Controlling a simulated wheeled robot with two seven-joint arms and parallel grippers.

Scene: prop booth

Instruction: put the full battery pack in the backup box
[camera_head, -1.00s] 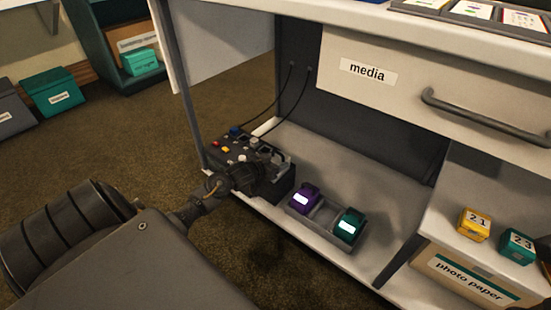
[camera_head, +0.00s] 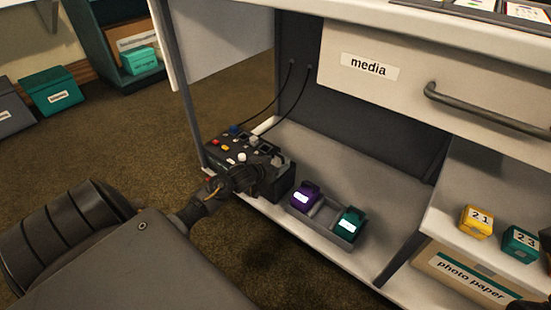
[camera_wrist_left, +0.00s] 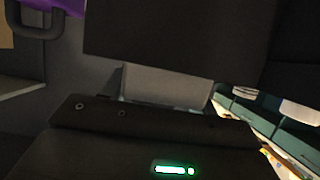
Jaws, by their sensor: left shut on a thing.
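My left gripper (camera_head: 252,180) is at the front of a dark box with coloured knobs (camera_head: 235,148) on the low shelf. It is shut on a dark thing, which I take to be the battery pack; the fingers and wrist mostly hide it in the head view. In the left wrist view a dark body with a lit green battery-shaped mark (camera_wrist_left: 172,170) fills the bottom. I cannot tell there where pack and box meet. Lidded boxes stand on the floor at left, one teal (camera_head: 50,92) and one grey (camera_head: 12,112); their labels are too small to read.
A grey tray (camera_head: 322,216) right of the knobbed box holds a purple block (camera_head: 304,197) and a teal block (camera_head: 350,222). Two black cables run up the back panel. A table leg (camera_head: 190,120) stands left of the box. Open carpet lies to the left.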

